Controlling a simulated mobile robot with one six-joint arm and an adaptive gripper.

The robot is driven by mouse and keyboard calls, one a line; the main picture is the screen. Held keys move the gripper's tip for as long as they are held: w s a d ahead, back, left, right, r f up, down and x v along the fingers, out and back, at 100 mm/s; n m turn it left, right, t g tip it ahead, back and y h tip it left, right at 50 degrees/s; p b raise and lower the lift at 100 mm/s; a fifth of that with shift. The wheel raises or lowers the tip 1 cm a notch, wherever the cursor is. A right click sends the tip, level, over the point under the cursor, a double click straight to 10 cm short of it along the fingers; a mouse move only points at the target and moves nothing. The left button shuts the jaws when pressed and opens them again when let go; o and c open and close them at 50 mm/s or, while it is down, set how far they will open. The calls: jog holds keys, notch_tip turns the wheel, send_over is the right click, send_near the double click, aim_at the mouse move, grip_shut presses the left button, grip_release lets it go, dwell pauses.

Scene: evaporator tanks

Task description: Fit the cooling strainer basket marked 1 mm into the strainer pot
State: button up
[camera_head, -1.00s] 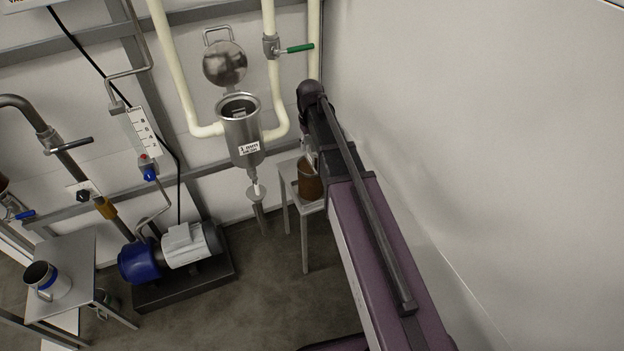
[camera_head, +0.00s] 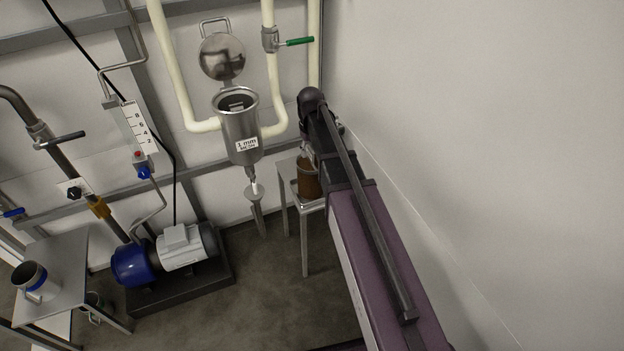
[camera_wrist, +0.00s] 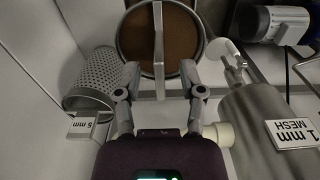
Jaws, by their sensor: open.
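The steel strainer pot (camera_head: 240,135) hangs on the wall pipes, labelled 1 mm mesh. Its lid (camera_head: 222,57) is swung up and its mouth faces up. The pot also shows at the right of the wrist view (camera_wrist: 252,125). A round brown-faced basket (camera_wrist: 178,38) with a bar handle across it is in the wrist view; no size mark shows on it. A brown basket (camera_head: 308,180) sits on a small stand in the head view, partly hidden by my arm. My gripper (camera_wrist: 158,80) is open, its fingers either side of the handle; contact cannot be told.
A perforated basket (camera_wrist: 95,82) tagged 5 mm lies left of my gripper in the wrist view. The small stand (camera_head: 313,206) is near the right wall. A pump (camera_head: 170,250) is on the floor.

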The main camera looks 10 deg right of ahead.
dwell(0.5)
grip_shut()
jog(key=shift+r, duration=0.2)
notch_tip(320, 180, up, 2)
jog(key=shift+r+p, duration=0.1)
jog(key=shift+p, duration=1.15)
jog(key=shift+r+p, duration=0.75)
jog(key=shift+p, duration=0.1)
jog(key=s+a, duration=0.3)
jog(key=s, duration=0.4)
jog(key=s+a, duration=0.3)
jog(key=s, duration=0.4)
jog(key=shift+s+a+r+p, duration=0.25)
jog(key=shift+s+r+p, duration=0.1)
jog(key=shift+r+p, duration=0.1)
